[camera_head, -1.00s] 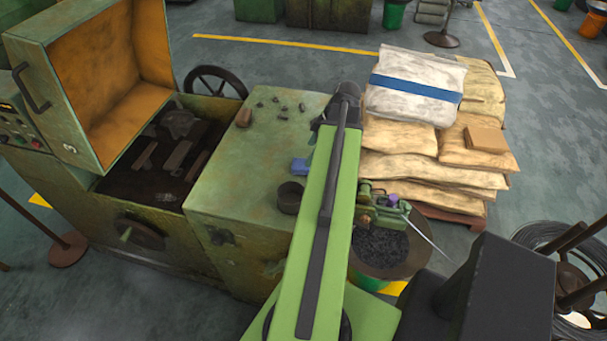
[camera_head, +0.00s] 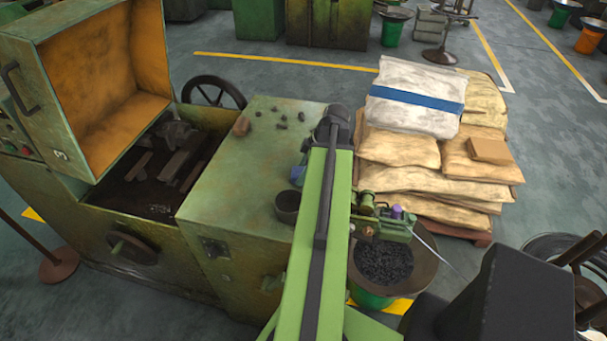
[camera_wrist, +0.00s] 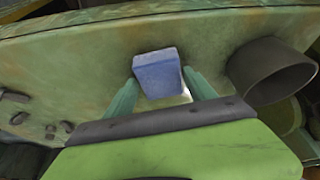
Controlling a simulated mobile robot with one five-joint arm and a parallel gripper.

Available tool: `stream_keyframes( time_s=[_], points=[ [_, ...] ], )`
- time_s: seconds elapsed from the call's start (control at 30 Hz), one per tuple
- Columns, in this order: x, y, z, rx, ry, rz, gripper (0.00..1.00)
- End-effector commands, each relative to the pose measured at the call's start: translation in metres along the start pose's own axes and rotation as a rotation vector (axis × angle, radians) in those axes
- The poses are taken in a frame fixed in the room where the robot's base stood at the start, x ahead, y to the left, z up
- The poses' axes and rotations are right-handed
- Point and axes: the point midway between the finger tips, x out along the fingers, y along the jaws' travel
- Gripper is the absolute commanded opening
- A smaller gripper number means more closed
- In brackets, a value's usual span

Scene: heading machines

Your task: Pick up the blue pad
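The blue pad (camera_wrist: 158,72) lies on the green machine top (camera_wrist: 100,55), in the upper middle of the wrist view. In the head view only a small bluish sliver of the pad (camera_head: 297,174) shows beside my arm. My gripper (camera_wrist: 161,77) is open, with one teal finger at the left and one at the right of the pad's near part. The pad's far part reaches past the fingertips. I cannot tell whether the fingers touch it. In the head view my arm hides the gripper.
A dark round cup (camera_wrist: 272,72) stands close to the right of the pad; it also shows in the head view (camera_head: 287,207). Several small dark pieces (camera_wrist: 15,97) lie on the machine top. Stacked sacks (camera_head: 400,150) and a bowl of dark bits (camera_head: 384,262) are right of my arm.

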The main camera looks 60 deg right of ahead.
Motion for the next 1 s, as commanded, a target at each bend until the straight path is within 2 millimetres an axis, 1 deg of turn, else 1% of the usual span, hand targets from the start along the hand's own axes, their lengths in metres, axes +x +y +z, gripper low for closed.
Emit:
stream_keyframes(
  time_s=[0.03,0.3,0.37,0.57,0.67,0.77,0.87,1.0],
  points=[
    [0.0,0.0,0.0,0.0,0.0,0.0,0.56],
    [0.0,0.0,0.0,0.0,0.0,0.0,0.21],
    [0.0,0.0,0.0,0.0,0.0,0.0,0.14],
    [0.0,0.0,0.0,-0.001,0.0,0.0,0.14],
    [-0.004,0.0,-0.002,-0.001,0.0,-0.001,0.14],
    [-0.012,0.0,-0.005,-0.001,0.0,-0.001,0.14],
    [-0.026,0.0,-0.011,-0.001,0.0,-0.001,0.14],
    [-0.05,0.0,-0.019,0.0,0.0,0.0,0.14]
  ],
)
